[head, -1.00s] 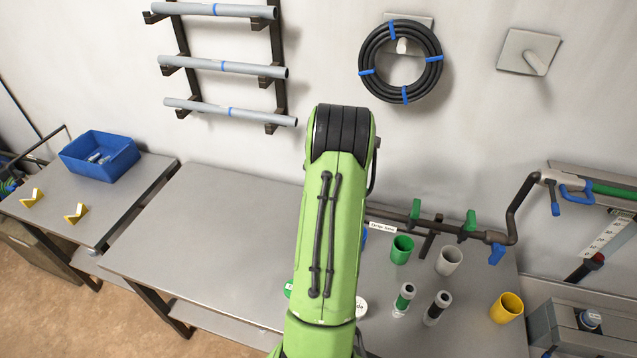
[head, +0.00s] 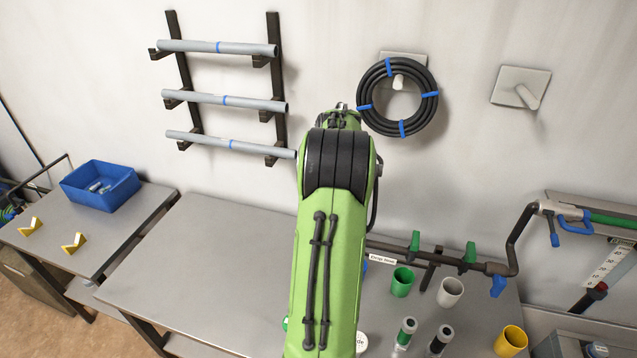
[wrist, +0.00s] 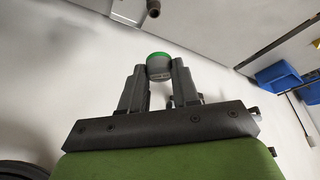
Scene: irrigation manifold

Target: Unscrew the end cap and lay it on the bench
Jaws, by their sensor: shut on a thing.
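In the wrist view my gripper (wrist: 159,82) is shut on a small round grey cap with a green rim (wrist: 159,66), held between its two fingertips. In the head view my own green arm hides the gripper and the cap. The grey bench (head: 190,250) lies below and left of the arm, its left part bare. The dark manifold pipe (head: 400,246) with green valve handles runs along the bench's back right; its left part is hidden behind my arm. A dark pipe end (wrist: 153,8) shows at the top of the wrist view, apart from the cap.
Green (head: 402,281), grey (head: 450,292) and yellow (head: 511,341) cups and two small cylinders stand on the bench's right part. A blue bin (head: 100,186) sits on the left side table. A pipe rack (head: 225,100) and hose coil (head: 398,97) hang on the wall.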

